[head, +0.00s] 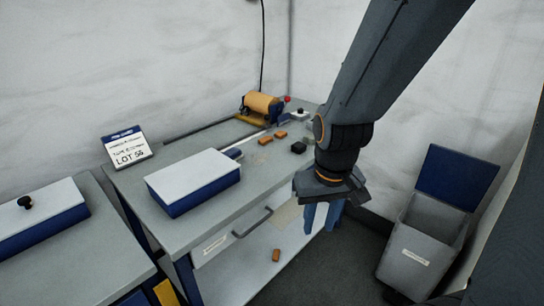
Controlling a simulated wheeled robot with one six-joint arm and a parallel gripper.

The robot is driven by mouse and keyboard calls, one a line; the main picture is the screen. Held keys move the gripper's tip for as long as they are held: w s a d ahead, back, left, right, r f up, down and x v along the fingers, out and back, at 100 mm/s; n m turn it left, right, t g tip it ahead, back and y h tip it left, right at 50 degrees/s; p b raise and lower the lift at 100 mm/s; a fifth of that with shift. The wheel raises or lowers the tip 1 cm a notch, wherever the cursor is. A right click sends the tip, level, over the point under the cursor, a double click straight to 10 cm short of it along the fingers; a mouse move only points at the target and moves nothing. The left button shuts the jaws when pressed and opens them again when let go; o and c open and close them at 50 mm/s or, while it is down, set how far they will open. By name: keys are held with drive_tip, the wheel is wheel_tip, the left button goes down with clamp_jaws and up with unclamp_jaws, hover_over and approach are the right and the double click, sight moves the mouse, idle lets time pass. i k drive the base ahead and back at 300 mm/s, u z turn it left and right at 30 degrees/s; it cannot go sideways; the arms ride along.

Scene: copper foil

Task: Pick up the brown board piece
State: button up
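Small orange-brown pieces lie in several places in the head view. One piece (265,140) and another piece (281,134) lie on the workbench top (215,152) near its back. A third piece (276,255) lies on the lower shelf (245,275), below the drawer. I cannot tell which of them is the brown board piece. My gripper (322,217) points down at the bench's right end, to the right of and above the shelf piece. Its two blue fingers stand apart, and I see nothing held between them.
A blue box with a white lid (192,180) and a lot sign (127,147) stand on the bench. A handled drawer (215,243) hangs below. A grey bin (415,250) stands right.

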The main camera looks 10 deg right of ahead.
sight(264, 141)
drive_tip(key=u, duration=0.15)
drive_tip(key=k, duration=0.35)
drive_tip(key=z, duration=1.15)
drive_tip(key=i, duration=1.45)
drive_tip(key=u, duration=1.1)
drive_tip(key=i, duration=0.7)
drive_tip(key=u, duration=0.75)
